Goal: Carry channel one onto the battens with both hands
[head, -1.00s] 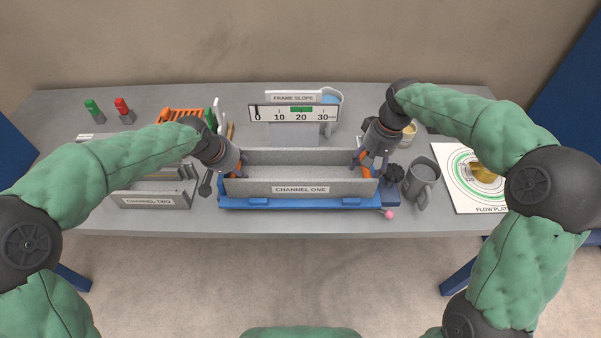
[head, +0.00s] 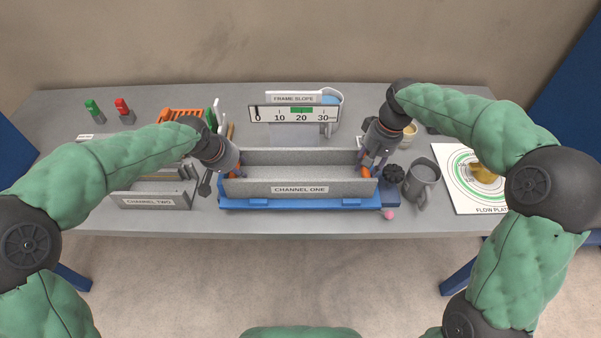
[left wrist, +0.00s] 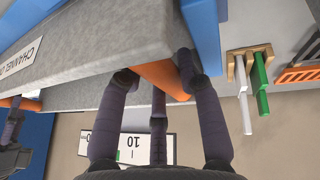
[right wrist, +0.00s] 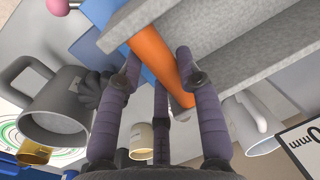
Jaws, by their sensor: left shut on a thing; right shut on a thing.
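Channel one (head: 300,189) is a long grey trough with a name label on its front wall. It is at or just above a blue frame (head: 235,204); I cannot tell whether they touch. My left gripper (head: 237,166) is shut on the orange handle (left wrist: 160,78) at the channel's left end. My right gripper (head: 367,165) is shut on the orange handle (right wrist: 158,58) at its right end. The trough looks about level. Thin yellowish strips (head: 160,178) show behind channel two's front wall; I cannot tell whether they are the battens.
Channel two (head: 150,201) lies at the left. A frame slope gauge (head: 294,113) stands behind channel one. A grey mug (head: 421,183), dark knob (head: 393,173) and pink ball (head: 389,215) are near the right end. A flow plate (head: 460,195) lies farther right.

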